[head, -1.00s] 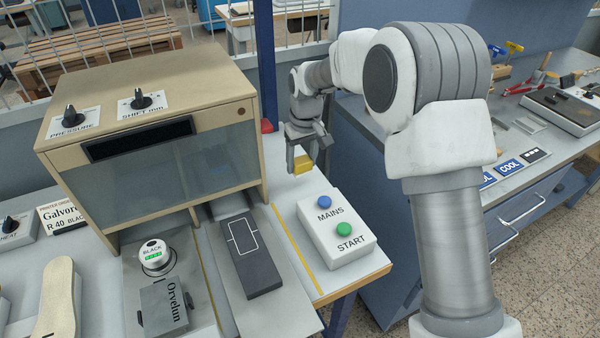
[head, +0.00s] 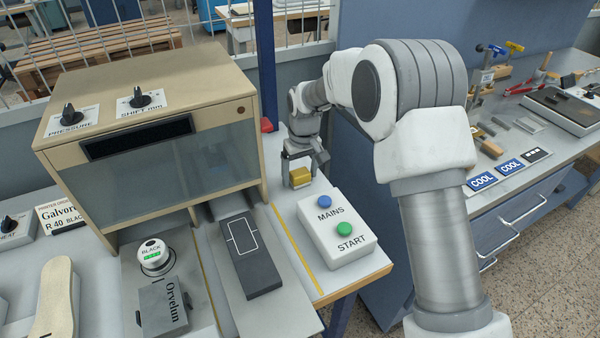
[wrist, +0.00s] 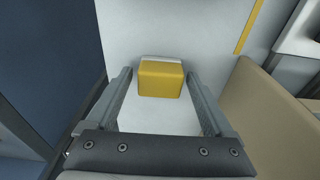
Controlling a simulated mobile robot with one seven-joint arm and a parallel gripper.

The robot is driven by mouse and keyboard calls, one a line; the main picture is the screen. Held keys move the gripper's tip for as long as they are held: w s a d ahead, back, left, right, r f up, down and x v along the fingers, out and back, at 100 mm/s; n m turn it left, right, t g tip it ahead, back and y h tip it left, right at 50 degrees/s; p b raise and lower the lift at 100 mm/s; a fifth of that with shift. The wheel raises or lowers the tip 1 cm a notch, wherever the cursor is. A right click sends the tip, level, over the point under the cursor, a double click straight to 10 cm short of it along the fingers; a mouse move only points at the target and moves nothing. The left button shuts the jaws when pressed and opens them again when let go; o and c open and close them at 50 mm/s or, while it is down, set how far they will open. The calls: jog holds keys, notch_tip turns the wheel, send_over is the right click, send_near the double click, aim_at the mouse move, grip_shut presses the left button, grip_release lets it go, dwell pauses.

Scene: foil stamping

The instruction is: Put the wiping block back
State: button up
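The wiping block is a small yellow block (head: 300,177) with a pale strip along one edge. It stands on the white bench top just behind the MAINS and START button box, and it also shows in the wrist view (wrist: 160,79). My gripper (head: 302,165) is right over it, pointing down. In the wrist view my gripper's two fingers (wrist: 159,75) are spread on either side of the block, with a narrow gap showing on each side. The block's underside is hidden.
The button box (head: 338,230) is close in front of my gripper. The beige press (head: 150,150) stands to the left, with a dark plate (head: 262,275) before it. A second bench (head: 520,185) with tools and COOL labels is at the right.

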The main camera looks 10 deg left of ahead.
aim_at(303, 176)
notch_tip(303, 176, up, 12)
jog(key=s+p, duration=0.1)
jog(key=shift+d+r, duration=0.15)
jog(key=shift+d, duration=0.3)
jog(key=shift+s+r, duration=0.1)
jog(key=s+d+r+m+t, duration=0.1)
jog(key=s+d+r+m, duration=0.1)
jog(key=s+d+r, duration=0.5)
jog(key=s+d+r+m+t, duration=0.1)
jog(key=s+d+r+m, duration=0.1)
jog(key=s+d+r, duration=0.55)
jog(key=s+d+f+m+t, duration=0.2)
jog(key=s+d+f+m, duration=0.1)
jog(key=s+d, duration=0.8)
jog(key=s, duration=0.3)
jog(key=shift+s+f+h, duration=0.3)
jog(key=shift+f+h, duration=0.1)
jog(key=shift+r+p, duration=0.1)
jog(key=shift+p, duration=0.2)
